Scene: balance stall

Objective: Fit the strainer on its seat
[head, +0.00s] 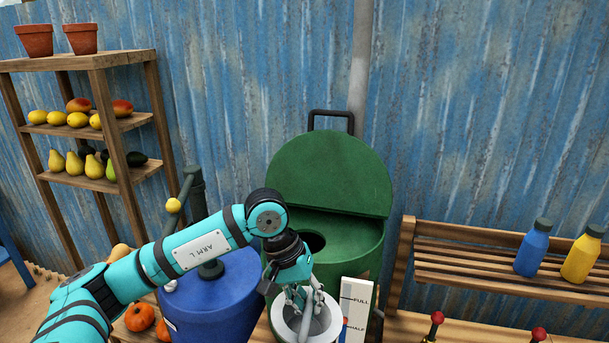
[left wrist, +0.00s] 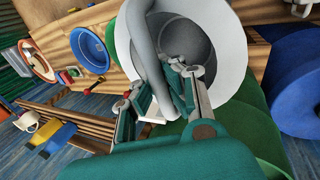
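The strainer (head: 288,329), a grey bowl with a wide white rim, is at the bottom middle of the head view. In the left wrist view the strainer (left wrist: 236,62) fills the upper middle, with a grey curved handle across it. My left gripper (head: 305,299) is over the strainer, its fingers (left wrist: 174,82) closed about the grey handle. Behind it stands a green drum (head: 362,243) with its half lid raised; a dark round opening (head: 313,241) shows in its top. I cannot tell whether this opening is the seat. My right gripper is out of view.
A blue drum (head: 215,305) stands left, close under my left arm. A white FULL/HALF gauge card (head: 355,298) is just right of the strainer. A wooden fruit shelf (head: 125,60) is at left; a slatted rack (head: 470,262) with two bottles is at right.

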